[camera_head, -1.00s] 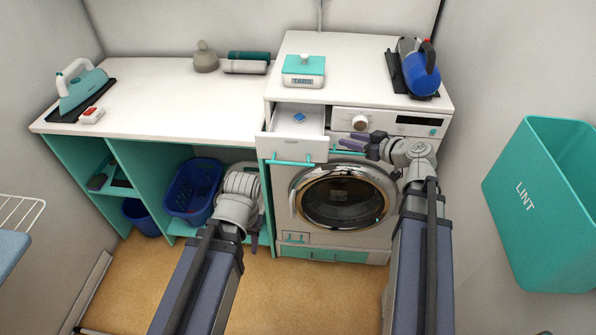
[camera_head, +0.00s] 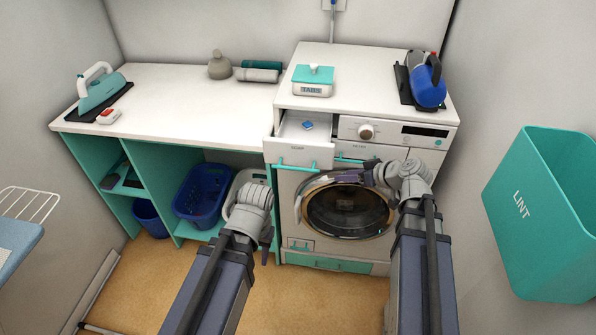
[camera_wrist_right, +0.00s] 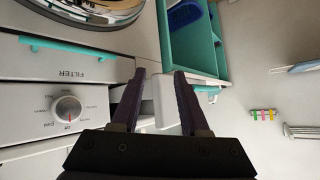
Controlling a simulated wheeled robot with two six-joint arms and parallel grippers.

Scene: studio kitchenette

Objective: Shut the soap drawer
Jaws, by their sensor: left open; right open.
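The soap drawer (camera_head: 293,153) is pulled out at the upper left of the washing machine's front. It is white with a teal handle (camera_head: 297,167), and a blue tablet (camera_head: 308,125) lies inside. My right gripper (camera_head: 352,169) is open just right of the drawer, in front of the machine. In the right wrist view its two dark fingers (camera_wrist_right: 161,82) are spread, with a white part that looks like the drawer's front (camera_wrist_right: 168,102) seen between them. I cannot tell if they touch it. My left gripper (camera_head: 266,248) is open, low and left of the machine, hanging empty.
The washer's round door (camera_head: 347,210) is below the drawer. A FILTER panel with a teal handle (camera_wrist_right: 55,44) and a dial (camera_wrist_right: 67,108) are beside my right gripper. A teal lint bin (camera_head: 555,215) hangs at right.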

